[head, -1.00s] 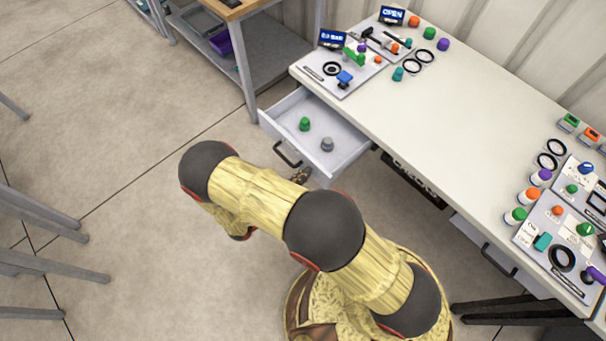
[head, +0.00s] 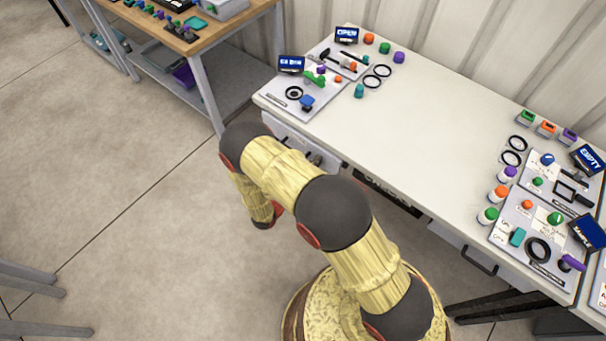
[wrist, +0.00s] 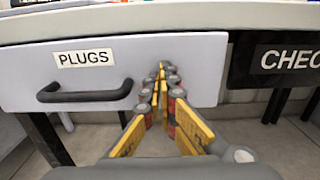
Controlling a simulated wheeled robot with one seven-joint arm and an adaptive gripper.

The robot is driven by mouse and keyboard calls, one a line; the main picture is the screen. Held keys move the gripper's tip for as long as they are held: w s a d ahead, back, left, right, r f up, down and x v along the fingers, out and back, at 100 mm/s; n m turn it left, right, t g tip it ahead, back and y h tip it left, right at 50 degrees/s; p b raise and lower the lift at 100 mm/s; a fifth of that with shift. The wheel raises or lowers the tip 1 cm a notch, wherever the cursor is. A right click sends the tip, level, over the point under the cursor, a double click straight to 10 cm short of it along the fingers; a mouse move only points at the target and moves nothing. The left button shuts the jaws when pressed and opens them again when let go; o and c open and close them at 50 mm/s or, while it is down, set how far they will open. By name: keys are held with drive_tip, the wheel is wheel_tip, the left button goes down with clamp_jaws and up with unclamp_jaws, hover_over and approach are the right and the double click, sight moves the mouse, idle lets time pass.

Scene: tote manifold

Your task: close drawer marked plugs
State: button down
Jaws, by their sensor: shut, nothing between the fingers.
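The drawer marked PLUGS (wrist: 195,62) has a pale front and a black bar handle (wrist: 85,92) in the wrist view. Its front sits under the table edge and looks in or nearly in; any small gap is hard to tell. My gripper (wrist: 161,72) is shut and empty. Its fingertips are at the drawer front, right of the handle; whether they touch it I cannot tell.
The white table (head: 420,135) carries panels, rings and coloured knobs. A black panel marked CHEC (wrist: 275,60) is right of the drawer. Another drawer handle (head: 480,262) shows farther right. A wooden-topped bench (head: 205,35) stands at the back left. The floor at left is open.

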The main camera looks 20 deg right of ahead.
drive_tip(key=shift+x, duration=1.95)
drive_tip(key=shift+r, duration=0.1)
drive_tip(key=shift+s+a, duration=0.1)
drive_tip(key=shift+a, duration=0.15)
drive_tip(key=p+v, duration=0.1)
drive_tip(key=v, duration=1.2)
drive_tip(key=shift+s+a+p, duration=0.2)
drive_tip(key=shift+s+p, duration=0.05)
drive_tip(key=shift+p, duration=0.15)
